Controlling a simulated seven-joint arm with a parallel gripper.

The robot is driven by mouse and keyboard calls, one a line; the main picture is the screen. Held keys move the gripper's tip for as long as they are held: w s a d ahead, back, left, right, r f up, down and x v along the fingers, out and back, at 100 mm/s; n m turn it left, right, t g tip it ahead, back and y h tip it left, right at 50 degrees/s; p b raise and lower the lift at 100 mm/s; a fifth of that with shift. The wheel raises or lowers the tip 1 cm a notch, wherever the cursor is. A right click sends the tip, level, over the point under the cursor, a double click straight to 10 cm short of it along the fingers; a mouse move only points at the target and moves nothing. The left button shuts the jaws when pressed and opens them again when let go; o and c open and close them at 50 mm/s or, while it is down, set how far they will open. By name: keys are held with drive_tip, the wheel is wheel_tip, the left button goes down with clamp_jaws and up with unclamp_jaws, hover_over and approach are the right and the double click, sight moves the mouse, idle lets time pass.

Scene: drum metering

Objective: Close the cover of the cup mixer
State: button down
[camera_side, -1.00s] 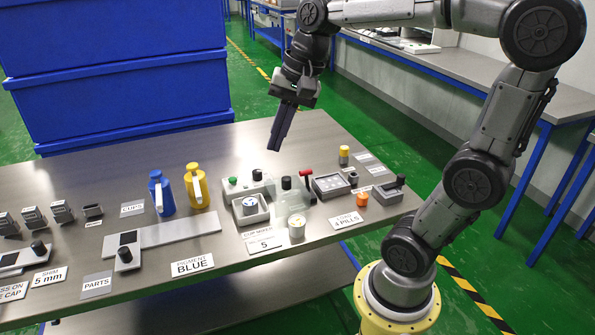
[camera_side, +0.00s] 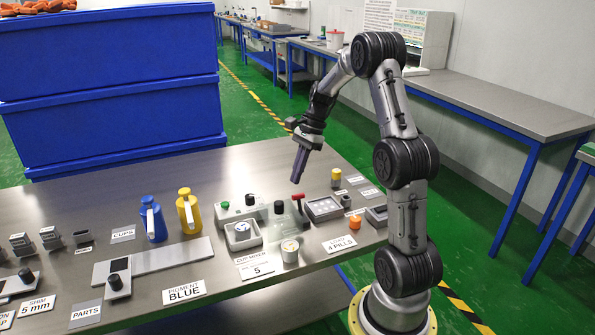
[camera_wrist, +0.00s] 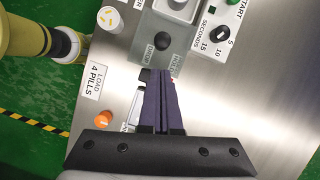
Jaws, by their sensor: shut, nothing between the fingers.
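The cup mixer (camera_side: 228,237) is a pale grey box on the table. A round white-topped cup (camera_side: 242,229) sits in its open top. A clear cover (camera_side: 284,228) with a black knob (camera_side: 278,207) appears swung out to the right of the mixer. In the wrist view the black knob (camera_wrist: 162,40) stands on the clear panel, just beyond my fingertips. My gripper (camera_side: 296,181) is shut and empty, pointing down above the table near the red-handled lever (camera_side: 298,198). The wrist view shows its dark fingers (camera_wrist: 158,72) together.
A control box (camera_side: 250,210) with a green button and a dial stands behind the mixer. A white container (camera_side: 290,251) stands in front. A grey tray (camera_side: 323,212) and an orange knob (camera_side: 355,222) are to the right. Blue (camera_side: 154,224) and yellow (camera_side: 189,213) jugs stand left.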

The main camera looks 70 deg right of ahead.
sight(285, 209)
drive_tip(key=x, duration=0.6)
drive_tip(key=shift+a+f, duration=0.15)
drive_tip(key=shift+f, duration=0.1)
drive_tip(key=w+a, duration=0.8)
drive_tip(key=shift+w, duration=0.2)
drive_tip(key=shift+a, duration=0.2)
drive_tip(key=shift+r, duration=0.15)
